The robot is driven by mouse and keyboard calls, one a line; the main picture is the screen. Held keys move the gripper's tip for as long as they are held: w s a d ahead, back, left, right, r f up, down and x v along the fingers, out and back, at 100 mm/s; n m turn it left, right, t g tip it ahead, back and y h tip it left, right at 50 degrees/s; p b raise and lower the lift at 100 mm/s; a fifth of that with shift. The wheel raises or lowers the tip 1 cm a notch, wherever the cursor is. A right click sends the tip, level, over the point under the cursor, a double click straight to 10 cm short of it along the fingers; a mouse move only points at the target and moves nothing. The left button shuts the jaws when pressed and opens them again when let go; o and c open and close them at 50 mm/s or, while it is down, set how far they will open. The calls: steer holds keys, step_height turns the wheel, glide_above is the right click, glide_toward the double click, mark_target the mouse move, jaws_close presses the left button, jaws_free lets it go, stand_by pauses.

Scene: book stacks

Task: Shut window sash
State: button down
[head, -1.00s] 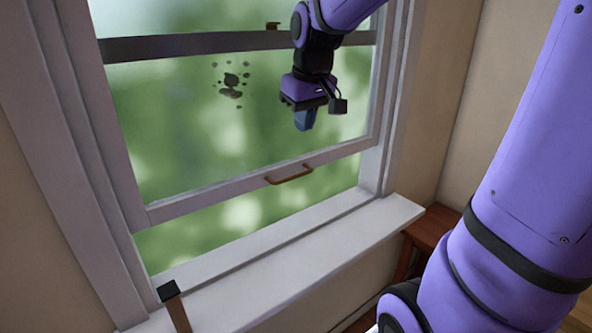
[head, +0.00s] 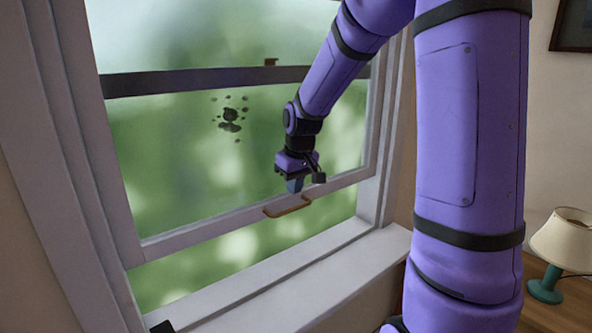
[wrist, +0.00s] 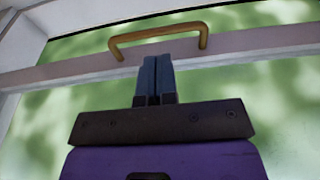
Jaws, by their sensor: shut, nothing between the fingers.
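The lower window sash (head: 185,236) is raised, with an open gap between its bottom rail and the sill (head: 320,262). A brown bow handle (head: 287,207) is fixed to the bottom rail. It also shows in the wrist view (wrist: 158,35), just beyond my fingertips. My gripper (head: 294,187) is shut and empty, with its blue fingers pointing down just above the handle. In the wrist view, my gripper (wrist: 155,60) lines up between the handle's two ends. I cannot tell whether the fingertips touch the handle or rail.
The fixed window frame (head: 75,150) borders the sash at left. A dark splatter mark (head: 230,115) is on the glass. A small dark-topped object (head: 162,327) is at the lower left edge. A lamp (head: 565,240) stands on a wooden table (head: 565,305) at right.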

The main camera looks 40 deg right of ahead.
mark_target(291, 209)
steer(key=shift+w+f, duration=0.25)
steer(key=shift+f, duration=1.1)
steer(key=shift+w+f, duration=0.25)
steer(key=shift+f, duration=1.05)
steer(key=shift+f, duration=0.1)
